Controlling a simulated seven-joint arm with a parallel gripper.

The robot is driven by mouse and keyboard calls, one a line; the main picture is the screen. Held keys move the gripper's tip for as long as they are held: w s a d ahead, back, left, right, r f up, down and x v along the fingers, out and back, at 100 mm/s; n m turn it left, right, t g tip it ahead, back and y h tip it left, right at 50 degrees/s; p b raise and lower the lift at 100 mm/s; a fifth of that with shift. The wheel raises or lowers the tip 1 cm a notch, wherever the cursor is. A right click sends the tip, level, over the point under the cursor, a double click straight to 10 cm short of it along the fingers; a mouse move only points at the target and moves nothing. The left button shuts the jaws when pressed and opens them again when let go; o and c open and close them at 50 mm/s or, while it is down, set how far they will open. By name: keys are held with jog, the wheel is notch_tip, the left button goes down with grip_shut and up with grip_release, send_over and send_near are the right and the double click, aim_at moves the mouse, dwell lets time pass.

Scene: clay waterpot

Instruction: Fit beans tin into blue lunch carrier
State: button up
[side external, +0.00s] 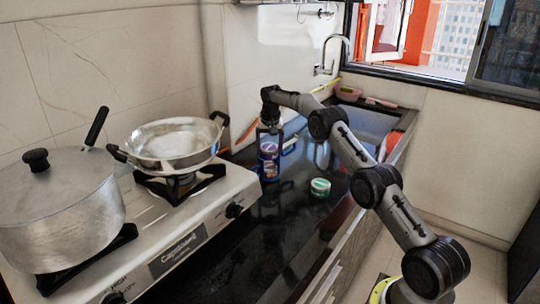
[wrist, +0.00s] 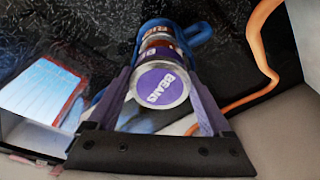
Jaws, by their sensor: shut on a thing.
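The beans tin (wrist: 160,85), with a purple lid lettered BEANS, sits between the fingers of my gripper (wrist: 158,72) in the wrist view. My gripper is shut on it. In the side view my gripper (side external: 269,132) points down and the tin (side external: 269,149) shows below it. The blue lunch carrier (side external: 269,172) stands on the dark counter right under the tin. Blue parts of it (wrist: 197,34) show beyond the tin in the wrist view. The tin appears upright over or partly in the carrier; how deep it sits is hidden.
A green-and-white tin (side external: 320,188) stands on the counter to the right. The stove (side external: 190,215) with a pan (side external: 172,145) and lidded pot (side external: 60,205) is at the left. A sink (side external: 365,122) lies behind. An orange object (wrist: 262,60) curves along the right of the wrist view.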

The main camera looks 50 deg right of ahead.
aim_at(270, 167)
jog(key=shift+g+y, duration=0.3)
jog(key=shift+g, duration=0.1)
jog(key=f, duration=0.3)
jog(key=s+f, duration=0.1)
jog(key=f, duration=0.1)
jog(key=shift+a+f, duration=0.15)
jog(key=shift+a, duration=0.2)
jog(key=o, duration=1.4)
jog(key=r, duration=0.9)
jog(key=a+r, duration=0.1)
jog(key=r, duration=0.3)
jog(key=shift+s+r, duration=0.35)
jog(key=s+a+r+n, duration=0.2)
jog(key=a+r, duration=0.4)
jog(key=r, duration=0.2)
jog(key=s+a+r+n+t, duration=0.3)
jog(key=s+a+r, duration=0.7)
jog(key=s+a, duration=0.35)
jog(key=s+a+f+n+t, duration=0.1)
jog(key=s+a+f, duration=0.4)
jog(key=s, duration=0.8)
jog(key=s+a+f+n+y, duration=0.1)
jog(key=s+a+f+n, duration=0.3)
jog(key=s, duration=0.9)
jog(key=shift+a+f+t, duration=0.4)
jog(key=shift+a+f, duration=0.1)
jog(key=shift+a, duration=0.15)
